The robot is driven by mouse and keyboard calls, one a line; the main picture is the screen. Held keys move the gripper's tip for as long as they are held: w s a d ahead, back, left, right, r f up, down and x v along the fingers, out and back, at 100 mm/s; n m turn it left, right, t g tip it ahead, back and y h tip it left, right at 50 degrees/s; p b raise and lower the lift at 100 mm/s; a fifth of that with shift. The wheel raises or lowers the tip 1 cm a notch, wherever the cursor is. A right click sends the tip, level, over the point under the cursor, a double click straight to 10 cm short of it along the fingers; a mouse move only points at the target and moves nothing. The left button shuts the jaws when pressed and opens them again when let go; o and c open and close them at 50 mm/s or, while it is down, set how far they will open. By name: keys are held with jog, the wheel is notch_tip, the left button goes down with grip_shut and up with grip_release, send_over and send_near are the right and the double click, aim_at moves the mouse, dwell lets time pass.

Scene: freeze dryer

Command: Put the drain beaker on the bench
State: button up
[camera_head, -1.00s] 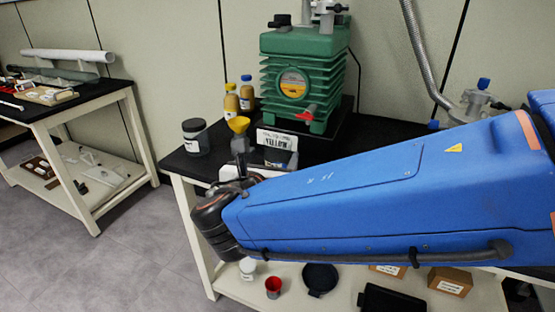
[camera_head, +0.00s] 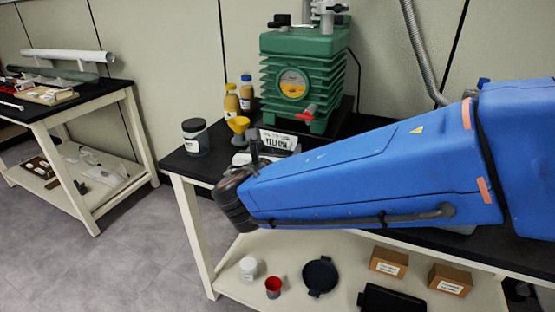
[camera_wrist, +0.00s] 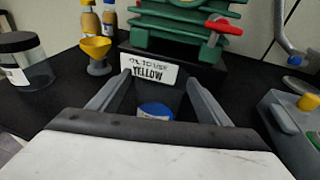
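A dark see-through vessel with a blue round patch (camera_wrist: 156,110) low in it, which looks like the drain beaker, shows between the two fingers of my gripper (camera_wrist: 157,78) in the wrist view. Its outline is faint against the black bench (camera_wrist: 60,108). The fingers stand on either side of it. I cannot tell whether they press on it or whether its base touches the bench. In the head view my blue arm hides the beaker and most of the gripper. A white sign reading "YELLOW" (camera_wrist: 148,71) stands just behind the beaker.
A yellow funnel (camera_head: 238,125), a black-lidded jar (camera_head: 195,136) and two yellow-toned bottles (camera_head: 232,100) stand left of the green pump (camera_head: 302,75). A grey box with a yellow knob (camera_wrist: 296,125) is close on the right. The lower shelf (camera_head: 240,282) holds several items.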

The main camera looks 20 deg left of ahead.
jog(key=c, duration=1)
jog(key=shift+s+r, duration=0.2)
jog(key=shift+r, duration=0.2)
notch_tip(320, 180, up, 6)
jog(key=s, duration=0.6)
jog(key=s+a, duration=0.1)
jog(key=s, duration=1.2)
jog(key=shift+s+a+r, duration=0.1)
jog(key=shift+s+a, duration=0.2)
